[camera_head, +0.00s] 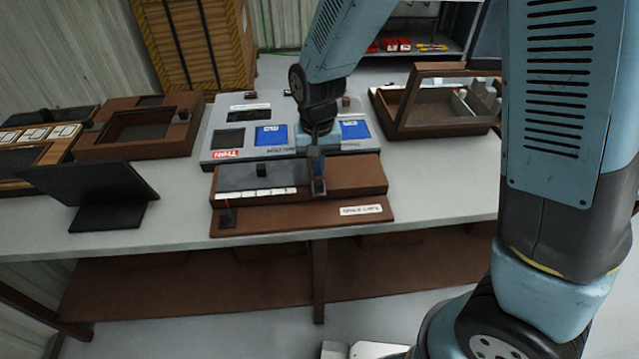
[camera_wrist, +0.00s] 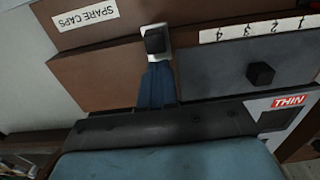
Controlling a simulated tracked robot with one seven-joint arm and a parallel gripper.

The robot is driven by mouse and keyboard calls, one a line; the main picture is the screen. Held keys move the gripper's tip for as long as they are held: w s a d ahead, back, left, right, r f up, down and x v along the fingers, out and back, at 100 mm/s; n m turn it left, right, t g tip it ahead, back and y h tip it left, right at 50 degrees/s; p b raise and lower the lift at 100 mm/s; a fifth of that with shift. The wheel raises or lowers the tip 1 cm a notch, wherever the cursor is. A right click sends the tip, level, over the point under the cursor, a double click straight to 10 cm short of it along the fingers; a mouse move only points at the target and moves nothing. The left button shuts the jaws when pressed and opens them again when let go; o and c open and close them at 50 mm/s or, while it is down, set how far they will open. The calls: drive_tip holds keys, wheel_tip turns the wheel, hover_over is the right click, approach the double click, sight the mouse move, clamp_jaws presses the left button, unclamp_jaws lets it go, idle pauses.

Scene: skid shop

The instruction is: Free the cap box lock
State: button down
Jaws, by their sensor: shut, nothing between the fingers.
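The brown cap box (camera_head: 350,213) stands at the front of the bench, with a "SPARE CAPS" label (camera_head: 361,209); the label is upside down in the wrist view (camera_wrist: 83,14). A grey panel (camera_head: 235,179) with a black knob (camera_head: 262,170) and a numbered strip (camera_wrist: 258,28) covers its left part. A black latch block on a pale plate (camera_wrist: 156,40), seemingly the lock, sits right of the strip's 4 in the head view. My gripper (camera_head: 319,188) is shut and empty, its dark blue fingers (camera_wrist: 157,68) ending at the latch; I cannot tell whether they touch.
Behind the box is a grey board (camera_head: 218,140) with blue panels and a "THIN" label (camera_wrist: 289,103). A black tilted screen (camera_head: 95,185) and brown trays (camera_head: 110,152) stand left. An open-lidded brown case (camera_head: 432,125) stands right. Bench right of the box is clear.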

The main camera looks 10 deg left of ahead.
sight(319, 182)
drive_tip(key=shift+f, duration=1.35)
drive_tip(key=shift+r, duration=0.35)
drive_tip(key=shift+s+d, duration=0.15)
drive_tip(key=shift+s, duration=0.5)
drive_tip(key=shift+s+d, duration=0.15)
drive_tip(key=shift+s, duration=0.45)
drive_tip(key=shift+w+a, duration=0.1)
drive_tip(key=shift+w, duration=0.35)
idle(0.3)
wheel_tip(319, 182, up, 8)
idle(0.9)
idle(0.4)
